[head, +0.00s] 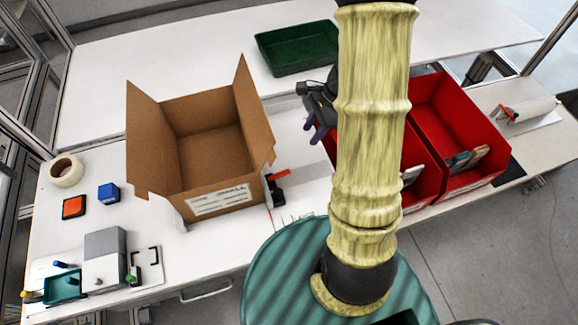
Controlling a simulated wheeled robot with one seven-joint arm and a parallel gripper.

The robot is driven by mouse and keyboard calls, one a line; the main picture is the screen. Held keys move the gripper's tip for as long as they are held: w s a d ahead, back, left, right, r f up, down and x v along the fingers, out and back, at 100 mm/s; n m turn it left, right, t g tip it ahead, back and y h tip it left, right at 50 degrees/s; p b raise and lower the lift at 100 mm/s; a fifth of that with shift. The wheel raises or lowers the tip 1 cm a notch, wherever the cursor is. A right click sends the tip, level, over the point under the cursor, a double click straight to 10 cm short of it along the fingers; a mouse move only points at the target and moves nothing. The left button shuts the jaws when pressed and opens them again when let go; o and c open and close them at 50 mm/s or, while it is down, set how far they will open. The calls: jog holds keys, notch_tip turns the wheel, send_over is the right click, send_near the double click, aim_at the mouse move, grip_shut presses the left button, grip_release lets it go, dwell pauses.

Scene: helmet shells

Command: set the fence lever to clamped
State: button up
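A lever with an orange-red handle (279,174) sits on a small black base at the right side of the open cardboard box (205,160). It looks like the fence lever; its exact setting is too small to tell. My gripper (314,128), dark with purple fingers, is up and to the right of the lever, apart from it. The two fingers show a gap with nothing visible between them. My yellow arm hides part of the area to the gripper's right.
Two red bins (455,125) stand to the right, partly behind my arm. A green tray (297,48) lies at the back. Tape (67,171), a blue block (108,193) and a grey device (105,258) are at left. White table shows between the box and the bins.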

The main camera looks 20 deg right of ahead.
aim_at(288, 170)
jog(key=shift+f, duration=0.1)
jog(key=b+x, duration=0.1)
jog(key=x, duration=1.6)
jog(key=shift+f, duration=0.15)
jog(key=shift+b, duration=0.3)
grip_shut()
